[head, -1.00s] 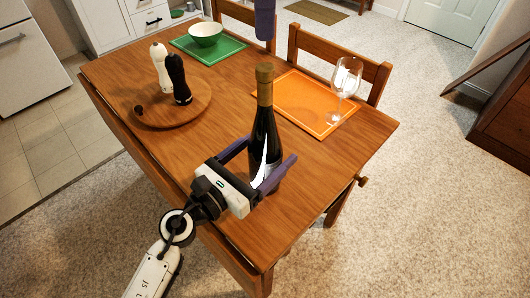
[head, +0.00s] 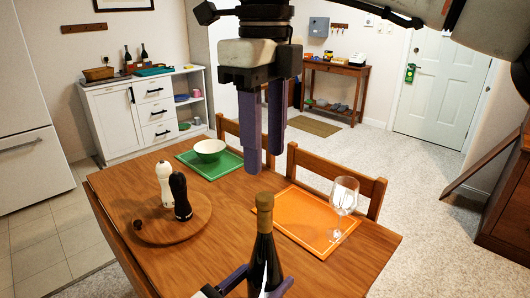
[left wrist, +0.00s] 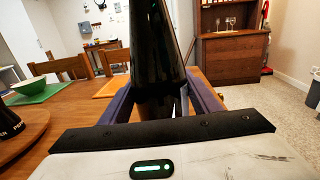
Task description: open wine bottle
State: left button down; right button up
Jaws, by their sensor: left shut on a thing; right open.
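A dark wine bottle (head: 264,243) stands upright near the front of the wooden table, its neck topped by a tan cork or cap (head: 264,202). My left gripper (head: 254,282) is shut around the bottle's body; its lower part is cut off in the head view. In the left wrist view the bottle (left wrist: 155,60) rises between the purple fingers. My right gripper (head: 263,160) points downward above the bottle, its fingers apart and empty. Its fingertips look a little above the bottle top; the exact gap is hard to judge.
The wooden table (head: 200,265) also holds a wine glass (head: 343,197) on an orange placemat (head: 290,226), a bowl (head: 209,150) on a green placemat (head: 190,163), and white (head: 165,182) and black (head: 180,195) mills on a round board (head: 150,225). Chairs stand along the far side.

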aim_at(265, 196)
jog(key=m, duration=0.8)
jog(key=shift+m, duration=0.4)
jog(key=m, duration=1.2)
jog(key=shift+m, duration=0.4)
jog(key=m, duration=0.7)
jog(key=shift+f+m, duration=0.35)
jog(key=shift+m, duration=0.15)
notch_tip(265, 196, down, 7)
jog(key=shift+f, duration=0.15)
